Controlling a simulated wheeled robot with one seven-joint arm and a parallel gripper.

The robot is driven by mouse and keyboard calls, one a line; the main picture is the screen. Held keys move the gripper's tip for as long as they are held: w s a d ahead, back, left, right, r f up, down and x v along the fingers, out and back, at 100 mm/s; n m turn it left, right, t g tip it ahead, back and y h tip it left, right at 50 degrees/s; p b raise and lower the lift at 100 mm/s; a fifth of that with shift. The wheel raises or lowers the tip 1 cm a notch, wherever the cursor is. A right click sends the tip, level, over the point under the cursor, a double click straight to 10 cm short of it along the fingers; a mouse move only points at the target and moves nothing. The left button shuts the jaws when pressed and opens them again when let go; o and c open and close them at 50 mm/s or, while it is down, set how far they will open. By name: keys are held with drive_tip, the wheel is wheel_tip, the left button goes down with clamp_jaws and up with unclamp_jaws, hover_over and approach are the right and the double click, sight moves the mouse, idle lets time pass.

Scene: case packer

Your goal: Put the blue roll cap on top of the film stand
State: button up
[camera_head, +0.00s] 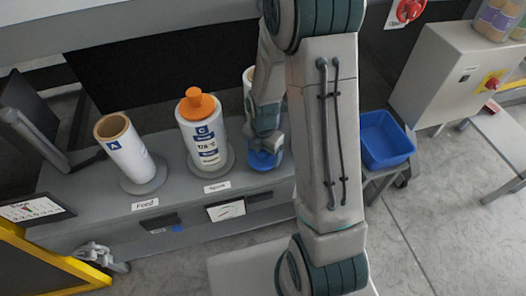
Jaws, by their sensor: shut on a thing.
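My gripper (264,148) points down and is shut on the blue roll cap (262,161) at the right part of the film stand (205,187). The cap is partly hidden by my gripper, and I cannot tell whether it touches the stand. The grey film stand bears a white roll (125,155) with an open brown core at its left. A white roll (204,140) with an orange cap (195,105) stands at its middle. A third white roll (249,78) is mostly hidden behind my arm.
A blue bin (384,140) stands right of my arm. A grey control box (457,75) with a red knob is farther right. A dark monitor (30,110) and a yellow-framed board (45,265) are at the left. The floor at lower right is clear.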

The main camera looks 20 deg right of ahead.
drive_tip(key=shift+f, duration=0.15)
drive_tip(key=o, duration=0.9)
wheel_tip(320, 180, up, 12)
drive_tip(key=shift+r+p, duration=0.25)
drive_tip(key=shift+p, duration=0.7)
drive_tip(key=shift+s+a+r+m+t, duration=0.1)
drive_tip(key=shift+s+r+m+t, duration=0.25)
drive_tip(key=shift+s+r+m, duration=2.9)
drive_tip(key=shift+s+d+r+m+t, duration=0.1)
drive_tip(key=shift+s+r+m+t, duration=0.95)
drive_tip(key=shift+m, duration=4.25)
drive_tip(key=shift+s+a+r+m+g, duration=0.1)
drive_tip(key=shift+s+r+m+g, duration=0.2)
drive_tip(key=shift+s+r+m, duration=2.35)
